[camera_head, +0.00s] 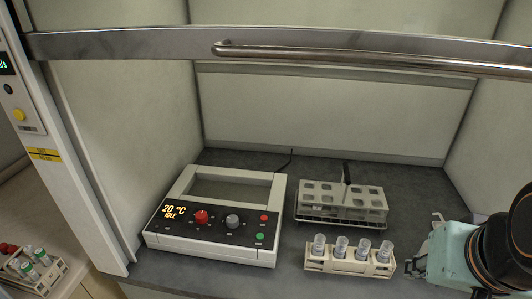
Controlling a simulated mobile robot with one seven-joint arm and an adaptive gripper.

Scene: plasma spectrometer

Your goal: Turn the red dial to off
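The red dial (201,217) is a round knob on the black front panel of a white device (216,255) on the hood's dark work surface, left of centre. A grey dial (233,221) sits right of the red one. A small red button (264,218) and a green button (260,236) are at the panel's right. My gripper (424,248) is at the right edge, far from the dial, its fingers apart and seemingly empty. The dial's pointer mark is too small to read.
A tube rack (343,212) with a dark upright item stands right of the device. A white holder with several capped vials (350,268) stands before it, near my gripper. The raised sash's metal handle bar (370,58) crosses above. Another tube rack (35,272) is outside, lower left.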

